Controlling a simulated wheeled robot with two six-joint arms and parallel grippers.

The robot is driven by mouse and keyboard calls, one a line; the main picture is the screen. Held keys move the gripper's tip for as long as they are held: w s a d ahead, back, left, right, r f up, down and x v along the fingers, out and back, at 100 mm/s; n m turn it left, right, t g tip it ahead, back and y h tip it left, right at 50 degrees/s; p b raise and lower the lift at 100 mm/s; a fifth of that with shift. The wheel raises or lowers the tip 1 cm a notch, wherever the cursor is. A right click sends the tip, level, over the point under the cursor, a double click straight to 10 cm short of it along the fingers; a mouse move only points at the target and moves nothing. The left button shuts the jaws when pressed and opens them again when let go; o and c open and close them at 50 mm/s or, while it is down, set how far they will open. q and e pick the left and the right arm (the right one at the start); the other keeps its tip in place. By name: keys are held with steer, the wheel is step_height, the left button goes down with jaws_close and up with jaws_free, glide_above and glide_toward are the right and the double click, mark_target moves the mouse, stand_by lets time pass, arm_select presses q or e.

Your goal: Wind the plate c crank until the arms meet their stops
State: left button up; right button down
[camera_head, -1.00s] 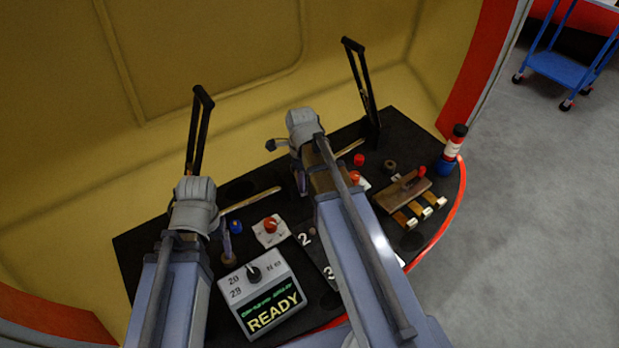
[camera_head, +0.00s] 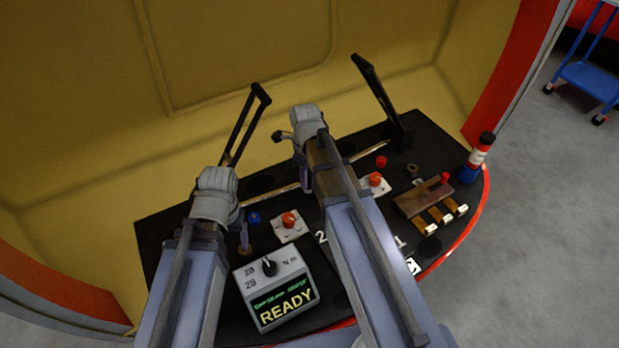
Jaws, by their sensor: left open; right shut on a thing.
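Two black upright arms stand at the back of the black console: the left arm (camera_head: 246,122) leans right, the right arm (camera_head: 380,92) leans left. A tan rod (camera_head: 270,196) runs along the console towards my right gripper, and another rod piece (camera_head: 370,152) shows on its right. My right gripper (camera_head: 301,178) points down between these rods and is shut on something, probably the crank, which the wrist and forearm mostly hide. My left gripper (camera_head: 245,238) is open, pointing down over the console beside a small tan ring (camera_head: 245,250). No plate letter is legible.
A grey box (camera_head: 275,287) reading READY stands at the front. Red knobs on white plates (camera_head: 288,222), a wooden block (camera_head: 424,198) with brass-coloured strips and a red-blue bottle (camera_head: 478,158) share the console (camera_head: 160,235). A yellow wall rises behind.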

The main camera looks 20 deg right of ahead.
steer(key=shift+w+a, duration=0.25)
steer(key=shift+a, duration=0.15)
steer(key=c, duration=1)
jaws_free()
steer(key=shift+o, duration=0.6)
steer(key=shift+a, duration=0.15)
steer(key=shift+o, duration=1.2)
steer(key=shift+d, duration=0.2)
step_height(320, 180, up, 8)
steer(key=p, duration=0.7)
steer(key=shift+p, duration=0.4)
